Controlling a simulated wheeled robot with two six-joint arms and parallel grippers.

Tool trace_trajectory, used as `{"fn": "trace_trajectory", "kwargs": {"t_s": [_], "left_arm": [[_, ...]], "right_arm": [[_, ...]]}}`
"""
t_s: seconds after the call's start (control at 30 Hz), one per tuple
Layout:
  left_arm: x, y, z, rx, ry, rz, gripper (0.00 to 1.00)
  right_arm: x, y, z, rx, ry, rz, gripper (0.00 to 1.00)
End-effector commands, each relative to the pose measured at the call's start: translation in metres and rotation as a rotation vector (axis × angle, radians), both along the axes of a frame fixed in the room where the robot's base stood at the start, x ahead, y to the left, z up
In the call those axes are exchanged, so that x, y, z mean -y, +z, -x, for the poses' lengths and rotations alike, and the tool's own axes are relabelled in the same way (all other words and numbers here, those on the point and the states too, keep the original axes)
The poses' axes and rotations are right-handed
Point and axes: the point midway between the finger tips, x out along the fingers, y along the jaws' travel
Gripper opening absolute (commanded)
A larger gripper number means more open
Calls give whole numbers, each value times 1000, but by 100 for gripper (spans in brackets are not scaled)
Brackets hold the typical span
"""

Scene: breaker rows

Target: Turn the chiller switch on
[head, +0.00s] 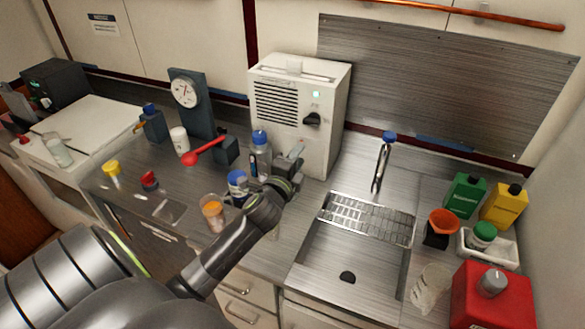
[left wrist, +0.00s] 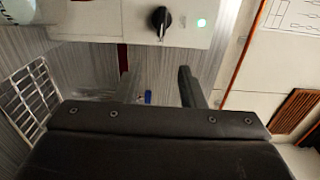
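The chiller looks to be the white box (head: 331,88) with a slatted vent, standing against the back wall. Its black rotary knob (head: 312,119) is on the front face, below a lit teal-green lamp (head: 316,94). In the left wrist view the knob (left wrist: 160,20) and the glowing lamp (left wrist: 201,22) show at the top edge. My left gripper (head: 277,161) is in front of the box, below the knob and apart from it. In the left wrist view its two fingers (left wrist: 157,80) are spread with nothing between them. My right gripper is not in view.
A clear blue-capped bottle (head: 260,150) and a blue-lidded jar (head: 238,184) stand close to my left gripper. Red, green and yellow containers fill the far right. A dial gauge stand (head: 188,100) is left.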

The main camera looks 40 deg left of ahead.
Motion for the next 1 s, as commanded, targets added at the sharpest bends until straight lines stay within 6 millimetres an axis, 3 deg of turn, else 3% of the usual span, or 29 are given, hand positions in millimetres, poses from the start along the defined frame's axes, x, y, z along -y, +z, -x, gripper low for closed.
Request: {"fn": "trace_trajectory", "kwargs": {"t_s": [0.1, 0.3, 0.87, 1.0], "left_arm": [[4, -2, 16, 0, -1, 0, 36], [7, 0, 29, 0, 0, 0, 36], [7, 0, 30, 0, 0, 0, 36], [6, -9, 39, -26, 22, 59, 36]], "right_arm": [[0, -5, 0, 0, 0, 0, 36], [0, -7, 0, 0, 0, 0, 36], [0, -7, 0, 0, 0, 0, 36], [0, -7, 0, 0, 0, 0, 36]]}}
